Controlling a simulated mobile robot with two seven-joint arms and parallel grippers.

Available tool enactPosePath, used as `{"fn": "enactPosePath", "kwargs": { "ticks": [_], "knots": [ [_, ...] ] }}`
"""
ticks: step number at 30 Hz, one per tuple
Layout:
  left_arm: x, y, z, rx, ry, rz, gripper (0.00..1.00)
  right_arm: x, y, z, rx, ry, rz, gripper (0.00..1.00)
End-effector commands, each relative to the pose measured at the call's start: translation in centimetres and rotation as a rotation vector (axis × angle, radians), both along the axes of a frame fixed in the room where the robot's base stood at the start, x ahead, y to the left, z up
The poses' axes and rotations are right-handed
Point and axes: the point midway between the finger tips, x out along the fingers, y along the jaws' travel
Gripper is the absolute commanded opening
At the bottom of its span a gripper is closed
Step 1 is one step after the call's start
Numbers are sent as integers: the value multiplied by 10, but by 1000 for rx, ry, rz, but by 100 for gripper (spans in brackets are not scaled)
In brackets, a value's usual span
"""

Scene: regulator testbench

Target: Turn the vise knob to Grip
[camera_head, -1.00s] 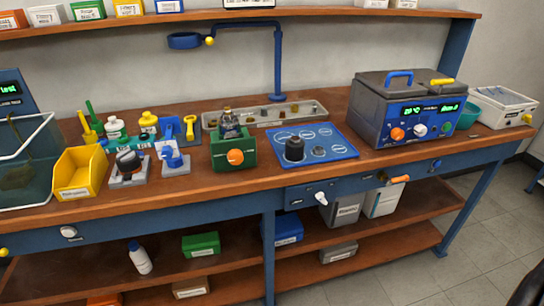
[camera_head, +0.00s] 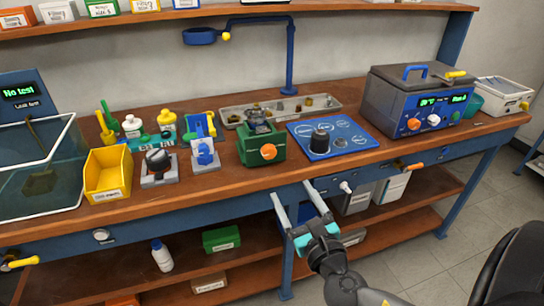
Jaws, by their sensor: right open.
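The vise (camera_head: 258,132) is a green block with dark metal jaws on top, standing near the front of the wooden bench top. Its orange knob (camera_head: 268,152) is on the front face; its pointer and any Grip marking are too small to read. My right gripper (camera_head: 291,190) is open and empty, with two long pale fingers pointing up towards the bench. In the picture its fingertips are below and slightly right of the knob, in front of the bench's blue front rail, apart from the vise. My left gripper is not in view.
A blue panel (camera_head: 358,145) with a black knob stands right of the vise. Left are a grey base with a black knob (camera_head: 158,163), a blue clamp-like fixture (camera_head: 205,153) and a yellow bin (camera_head: 107,181). A grey bath unit (camera_head: 385,101) stands at right.

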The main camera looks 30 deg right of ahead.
Motion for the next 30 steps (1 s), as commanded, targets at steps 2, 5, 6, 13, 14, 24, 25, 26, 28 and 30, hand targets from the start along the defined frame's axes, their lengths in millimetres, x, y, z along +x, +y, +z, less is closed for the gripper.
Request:
{"fn": "enactPosePath", "kwargs": {
  "ticks": [2,5,6,13,14,24,25,26,28,30],
  "knots": [
    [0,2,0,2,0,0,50,9,-2,0,1,-2,0,79],
    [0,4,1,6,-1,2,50,22,-5,1,2,-1,0,79],
    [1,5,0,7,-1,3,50,27,-6,0,3,-2,-1,79],
    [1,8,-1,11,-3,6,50,60,-14,0,3,-1,0,79],
    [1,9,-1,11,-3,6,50,64,-15,-1,3,0,0,79],
    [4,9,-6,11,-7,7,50,112,-27,-1,5,1,0,79],
    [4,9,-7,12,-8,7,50,116,-28,-2,6,2,-1,79],
    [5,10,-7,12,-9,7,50,119,-29,-1,5,1,-1,79],
    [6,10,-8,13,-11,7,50,127,-31,-2,6,2,-1,79],
    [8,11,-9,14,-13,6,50,133,-32,-2,7,2,-1,79]
  ]
}}
